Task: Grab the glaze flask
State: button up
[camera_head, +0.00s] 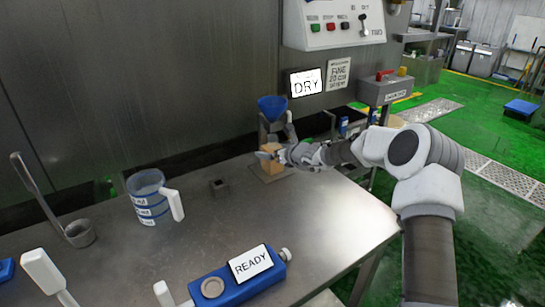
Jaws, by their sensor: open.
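No object is clearly readable as the glaze flask. A clear measuring jug with blue bands and a white handle (148,200) stands upright at the left. My gripper (264,155) is open at the far side of the table, beside a tan block (270,164) under a blue funnel (272,106) on a stand. The gripper is small here, and I cannot tell whether it touches the block.
The steel table (300,222) has free room in its middle and right. A ladle (79,234) and a small dark block (219,187) stand on it. A white-handled tool (42,270) is at the front left. A control panel (335,22) hangs on the wall behind.

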jog(key=shift+w, duration=0.1)
jog(key=c, duration=1.3)
